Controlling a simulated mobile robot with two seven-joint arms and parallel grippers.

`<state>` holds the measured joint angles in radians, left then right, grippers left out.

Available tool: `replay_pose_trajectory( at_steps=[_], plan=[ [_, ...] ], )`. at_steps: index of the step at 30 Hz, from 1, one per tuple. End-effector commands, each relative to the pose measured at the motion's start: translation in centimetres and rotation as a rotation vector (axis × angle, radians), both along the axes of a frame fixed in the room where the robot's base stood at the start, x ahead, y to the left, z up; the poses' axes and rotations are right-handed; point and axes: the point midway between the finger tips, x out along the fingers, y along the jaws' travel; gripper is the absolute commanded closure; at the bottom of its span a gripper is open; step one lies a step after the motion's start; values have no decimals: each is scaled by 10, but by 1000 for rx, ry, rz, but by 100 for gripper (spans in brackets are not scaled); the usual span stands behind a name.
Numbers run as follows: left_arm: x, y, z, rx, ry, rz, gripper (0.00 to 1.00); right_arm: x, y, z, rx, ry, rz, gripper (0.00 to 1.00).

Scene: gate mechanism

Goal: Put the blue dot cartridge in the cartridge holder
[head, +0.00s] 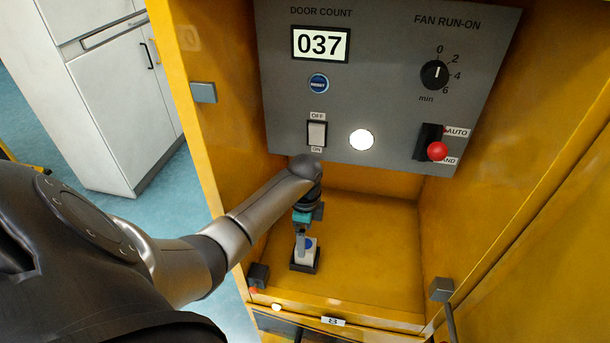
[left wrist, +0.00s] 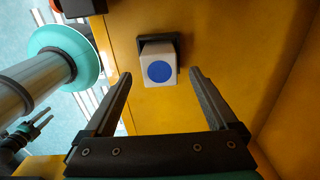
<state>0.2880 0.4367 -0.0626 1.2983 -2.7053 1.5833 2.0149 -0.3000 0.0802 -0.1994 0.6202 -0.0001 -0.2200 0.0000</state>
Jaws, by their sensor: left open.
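The blue dot cartridge (left wrist: 146,72) is a white block with a round blue dot on its face. It stands at the black square cartridge holder (left wrist: 173,42) on the yellow cabinet floor and looks seated in it. The cartridge (head: 306,257) and the holder (head: 303,268) also show in the head view, partly hidden by my gripper. My left gripper (left wrist: 160,75) is open, with one finger to each side of the cartridge and visible gaps to both. In the head view my left gripper (head: 301,236) points down over it. A small dark two-pronged shape at the wrist view's left edge may be my right gripper.
A grey control panel (head: 380,100) with a counter, rocker switch, knob and red-tipped lever (head: 437,150) is above and behind. Yellow cabinet walls enclose both sides. The cabinet floor (head: 370,240) right of the holder is clear. A dark block (head: 258,275) sits at the front left.

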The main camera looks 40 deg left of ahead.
Motion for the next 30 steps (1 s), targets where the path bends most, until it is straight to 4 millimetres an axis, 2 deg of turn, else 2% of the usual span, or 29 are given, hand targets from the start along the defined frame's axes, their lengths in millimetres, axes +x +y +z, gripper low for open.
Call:
replay_pose_trajectory(
  at_steps=[3,8,30],
  plan=[
    [0,0,19,1,0,-1,8,0,0,6,0,0,0,50],
    [-1,0,29,1,2,0,8,0,0,8,0,0,0,50],
    [-1,0,29,0,2,0,8,0,0,8,0,0,1,50]
  ],
)
